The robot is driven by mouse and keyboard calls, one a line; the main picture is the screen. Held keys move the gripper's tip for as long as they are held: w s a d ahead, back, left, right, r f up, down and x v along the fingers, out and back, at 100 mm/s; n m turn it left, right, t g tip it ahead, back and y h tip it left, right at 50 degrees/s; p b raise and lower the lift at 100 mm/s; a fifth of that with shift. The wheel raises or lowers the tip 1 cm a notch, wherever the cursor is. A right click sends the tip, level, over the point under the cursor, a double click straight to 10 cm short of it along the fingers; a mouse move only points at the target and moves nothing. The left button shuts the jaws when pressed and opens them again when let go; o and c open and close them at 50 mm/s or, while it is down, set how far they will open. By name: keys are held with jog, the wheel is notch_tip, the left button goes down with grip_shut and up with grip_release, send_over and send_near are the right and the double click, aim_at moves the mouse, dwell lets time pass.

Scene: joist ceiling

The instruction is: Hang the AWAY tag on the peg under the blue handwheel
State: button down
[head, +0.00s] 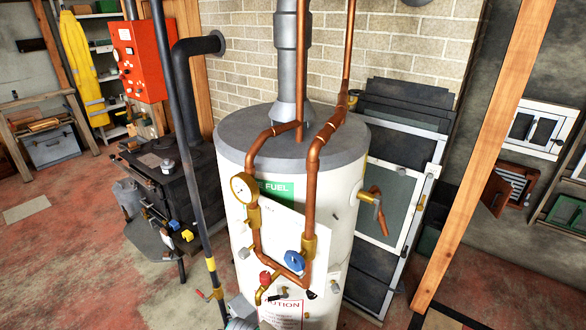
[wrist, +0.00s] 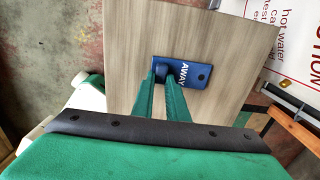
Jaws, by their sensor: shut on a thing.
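The blue AWAY tag (wrist: 196,70) has white letters and a dark hole at its right end. In the wrist view my green gripper (wrist: 163,80) is shut on the tag's left part. The tag is over a wood-grain board; I cannot tell whether it touches it. The blue handwheel (head: 293,260) is on the copper pipework at the front of the white tank. Small dark pieces show below it, one at the pipe's lower end (head: 310,294); I cannot tell which is the peg. The tag does not show in the head view.
A red handwheel (head: 265,278) sits left of the blue one. A gauge (head: 243,188) and copper pipes stand out from the tank (head: 232,160). A dark vertical pipe (head: 183,140) and black stove (head: 165,175) are to the left. The wood-grain board (wrist: 135,40) lies below my gripper.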

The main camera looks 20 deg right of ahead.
jog(key=shift+r, duration=0.1)
jog(key=shift+r, duration=1.1)
jog(key=shift+d+r, duration=0.1)
jog(key=shift+r, duration=2.4)
